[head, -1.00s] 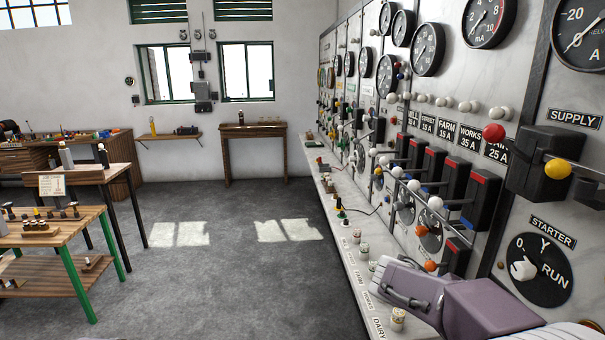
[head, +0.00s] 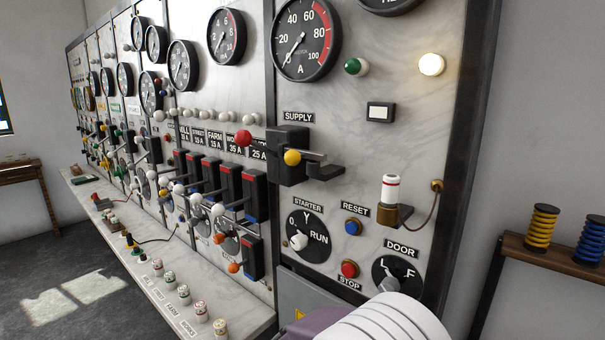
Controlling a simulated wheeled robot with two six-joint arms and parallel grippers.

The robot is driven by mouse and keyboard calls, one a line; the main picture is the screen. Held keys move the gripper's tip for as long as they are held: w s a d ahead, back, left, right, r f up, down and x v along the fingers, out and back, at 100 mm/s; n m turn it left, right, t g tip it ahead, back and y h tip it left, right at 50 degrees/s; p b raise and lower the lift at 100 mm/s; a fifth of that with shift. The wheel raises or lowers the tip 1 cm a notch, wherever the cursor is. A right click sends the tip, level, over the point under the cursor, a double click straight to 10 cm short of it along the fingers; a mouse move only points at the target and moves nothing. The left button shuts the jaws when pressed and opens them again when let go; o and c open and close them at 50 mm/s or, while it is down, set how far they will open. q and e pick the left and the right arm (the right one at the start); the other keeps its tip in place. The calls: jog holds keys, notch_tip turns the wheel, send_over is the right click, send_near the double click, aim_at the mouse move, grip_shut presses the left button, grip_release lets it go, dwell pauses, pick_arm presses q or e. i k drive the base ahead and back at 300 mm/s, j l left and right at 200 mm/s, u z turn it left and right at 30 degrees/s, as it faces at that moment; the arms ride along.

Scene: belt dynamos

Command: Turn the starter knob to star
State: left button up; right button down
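The starter knob (head: 298,241) is white and sits on a round black dial (head: 316,228) marked 0, Y and RUN under the STARTER label. Its body lies on the lower left of the dial, below the 0 mark. I cannot tell exactly which mark it points to. A white ribbed part of my arm and a bit of purple show at the bottom edge, below the dial and apart from it. My gripper fingers are not visible, and no left gripper shows.
A marble ledge (head: 150,262) with small labelled pots runs left. A shelf with coils (head: 540,229) stands right.

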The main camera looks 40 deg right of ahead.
aim_at(297, 242)
jog(key=z, duration=1.35)
